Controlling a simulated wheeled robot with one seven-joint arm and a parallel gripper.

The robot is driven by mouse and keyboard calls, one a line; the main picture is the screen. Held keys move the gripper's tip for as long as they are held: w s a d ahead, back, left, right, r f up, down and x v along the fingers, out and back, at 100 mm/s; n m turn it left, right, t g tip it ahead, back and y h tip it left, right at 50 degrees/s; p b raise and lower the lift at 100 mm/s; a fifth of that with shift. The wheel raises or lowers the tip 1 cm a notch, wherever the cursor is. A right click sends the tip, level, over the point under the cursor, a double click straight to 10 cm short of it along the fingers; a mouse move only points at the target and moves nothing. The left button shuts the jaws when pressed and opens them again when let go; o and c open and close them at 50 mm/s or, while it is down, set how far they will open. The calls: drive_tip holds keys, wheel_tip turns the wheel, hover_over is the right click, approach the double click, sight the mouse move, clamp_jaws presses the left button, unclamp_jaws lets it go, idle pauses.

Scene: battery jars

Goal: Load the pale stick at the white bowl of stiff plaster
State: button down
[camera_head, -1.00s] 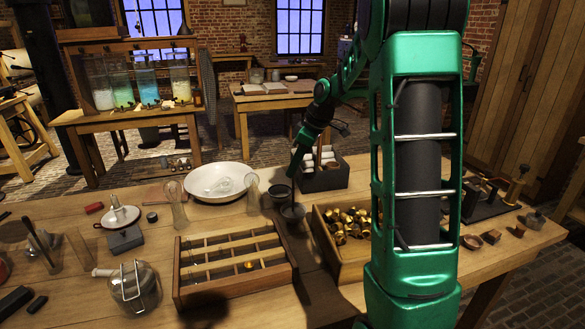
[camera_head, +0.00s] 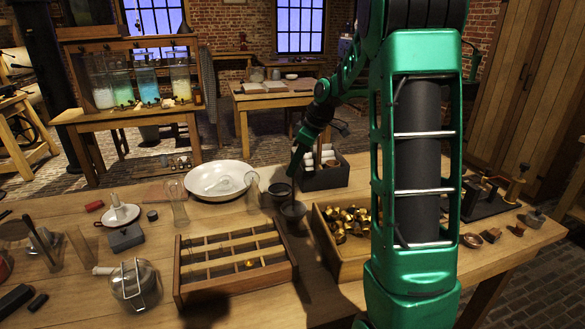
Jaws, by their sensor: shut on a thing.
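A wide white bowl (camera_head: 204,192) stands at the back of the workbench, with a pale mass and a clear, rounded shape in it. My gripper (camera_head: 292,180) points down to the right of this bowl, above two small dark cups, the back one (camera_head: 280,190) and the front one (camera_head: 293,209). Its jaws are small and dark here. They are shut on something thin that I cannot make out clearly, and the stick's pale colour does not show. My green forearm hides part of the bench on the right.
A divided wooden tray (camera_head: 235,262) lies in front. A wooden box of brass caps (camera_head: 350,222) and a dark box of white rolls (camera_head: 325,177) stand near my gripper. Glass vessels (camera_head: 178,203) flank the white bowl. A lidded glass jar (camera_head: 134,285) stands front left.

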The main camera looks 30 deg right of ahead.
idle(0.4)
drive_tip(key=shift+r, duration=3.45)
